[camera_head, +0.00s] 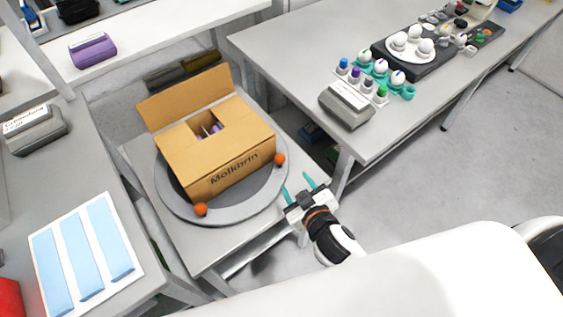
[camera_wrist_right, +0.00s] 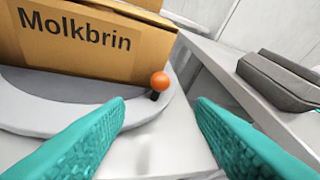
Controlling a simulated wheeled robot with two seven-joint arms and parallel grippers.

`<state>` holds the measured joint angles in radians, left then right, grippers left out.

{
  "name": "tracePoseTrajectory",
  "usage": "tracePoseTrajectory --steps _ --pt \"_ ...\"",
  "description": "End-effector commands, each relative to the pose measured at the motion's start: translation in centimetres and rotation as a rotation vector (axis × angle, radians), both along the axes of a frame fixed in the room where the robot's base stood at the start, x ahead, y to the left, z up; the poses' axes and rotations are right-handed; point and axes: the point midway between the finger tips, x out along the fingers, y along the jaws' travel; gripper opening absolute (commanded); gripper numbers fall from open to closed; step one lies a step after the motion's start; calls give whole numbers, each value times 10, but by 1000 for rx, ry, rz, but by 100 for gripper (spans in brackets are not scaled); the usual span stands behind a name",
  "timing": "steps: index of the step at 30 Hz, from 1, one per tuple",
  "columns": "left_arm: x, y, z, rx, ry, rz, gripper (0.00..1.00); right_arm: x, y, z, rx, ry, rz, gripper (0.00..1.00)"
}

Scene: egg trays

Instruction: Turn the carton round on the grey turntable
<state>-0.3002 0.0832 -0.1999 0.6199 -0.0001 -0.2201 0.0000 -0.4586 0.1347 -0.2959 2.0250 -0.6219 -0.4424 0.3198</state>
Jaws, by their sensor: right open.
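A brown cardboard carton (camera_head: 232,163) marked "Molkbrin" stands on the round grey turntable (camera_head: 245,208), one flap raised at the back and a square opening on top. Its printed side faces me and also shows in the right wrist view (camera_wrist_right: 90,45). Two orange knobs sit on the turntable's rim: one at the front (camera_head: 201,209), one at the right (camera_head: 280,159). My right gripper (camera_head: 303,184) is open and empty, just right of the turntable. In the right wrist view the right knob (camera_wrist_right: 160,82) stands ahead, between the teal fingers and apart from them. My left gripper is not in view.
The turntable rests on a low grey table (camera_head: 205,250). A grey label block (camera_head: 346,105) and a rack of small items stand on the right table (camera_head: 300,60). A card with blue strips (camera_head: 85,255) lies on the left table.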

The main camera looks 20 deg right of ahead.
Motion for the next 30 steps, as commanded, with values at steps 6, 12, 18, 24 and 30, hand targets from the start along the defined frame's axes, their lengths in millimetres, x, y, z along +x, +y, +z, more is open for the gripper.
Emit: tracePoseTrajectory --steps 6,12,18,24,30 --pt "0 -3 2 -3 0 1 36 25 3 -4 -2 -13 5 50" --pt "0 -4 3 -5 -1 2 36 64 5 -20 -2 -12 4 50" --pt "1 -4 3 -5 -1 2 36 95 7 -34 -1 -10 3 50" --pt "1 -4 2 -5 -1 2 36 110 8 -40 0 -9 4 50" --pt "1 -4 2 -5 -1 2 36 111 8 -40 1 -8 3 50"
